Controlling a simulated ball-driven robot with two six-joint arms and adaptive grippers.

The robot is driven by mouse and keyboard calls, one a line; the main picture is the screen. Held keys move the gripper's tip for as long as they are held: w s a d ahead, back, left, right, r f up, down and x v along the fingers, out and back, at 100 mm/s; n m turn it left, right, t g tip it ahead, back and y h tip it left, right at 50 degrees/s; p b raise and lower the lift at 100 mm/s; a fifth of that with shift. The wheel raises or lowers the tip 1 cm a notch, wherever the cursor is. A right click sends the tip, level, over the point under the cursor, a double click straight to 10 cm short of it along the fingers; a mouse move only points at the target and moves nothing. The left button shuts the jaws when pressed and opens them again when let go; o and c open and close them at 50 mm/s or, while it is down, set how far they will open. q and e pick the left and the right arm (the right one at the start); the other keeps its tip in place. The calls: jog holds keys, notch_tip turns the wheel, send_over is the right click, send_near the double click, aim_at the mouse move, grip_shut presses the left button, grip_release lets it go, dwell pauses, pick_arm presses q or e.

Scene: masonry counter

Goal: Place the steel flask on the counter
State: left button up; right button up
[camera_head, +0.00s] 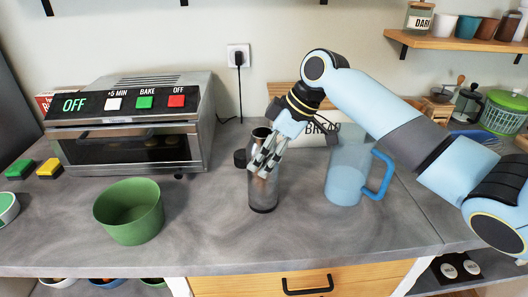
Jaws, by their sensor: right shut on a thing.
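The steel flask (263,192) is upright at the middle of the counter (310,232), with a dark base ring and a dark top. Its base appears at the counter surface; I cannot tell for sure whether it touches. My right gripper (268,158) comes from the upper right and is shut on the flask's upper part. The fingers hide some of the flask's upper side. My left gripper is not in view.
A blue pitcher (345,178) stands right of the flask. A green bowl (128,216) is at the left front, before a toaster oven (135,130). A bread box (316,137) stands behind. The counter between bowl and flask is clear.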

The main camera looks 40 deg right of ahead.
jog(key=shift+f, duration=0.1)
jog(key=o, duration=1.8)
jog(key=shift+c, duration=0.2)
jog(key=b+v, duration=0.1)
jog(key=v, duration=1.1)
jog(key=shift+b, duration=0.4)
